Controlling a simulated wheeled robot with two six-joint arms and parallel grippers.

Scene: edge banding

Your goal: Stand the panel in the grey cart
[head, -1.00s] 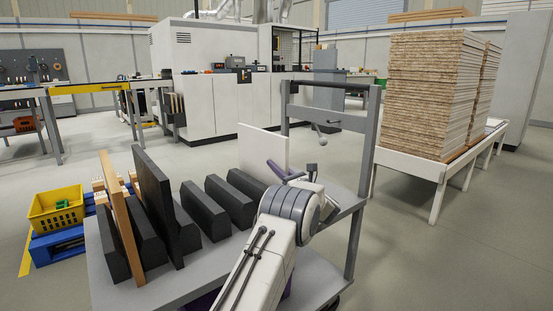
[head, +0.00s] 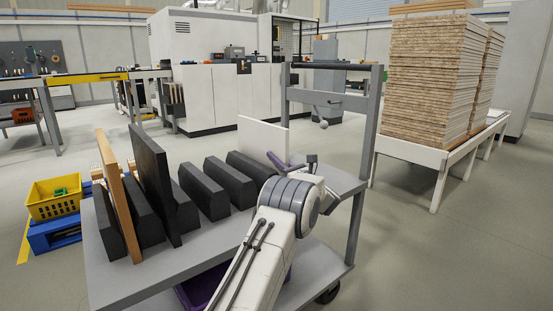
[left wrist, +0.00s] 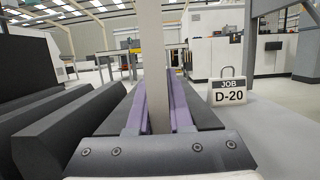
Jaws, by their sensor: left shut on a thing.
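A wood-coloured panel (head: 118,198) and a black panel (head: 154,185) stand between the nearer blocks (head: 203,188). My right gripper is not in view.
A JOB D-20 sign (left wrist: 229,95) stands on the deck right of the fingers. The cart's end frame (head: 367,130) rises behind my gripper. A board stack (head: 430,80) is at right; a yellow crate (head: 54,200) is at left. Floor between is clear.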

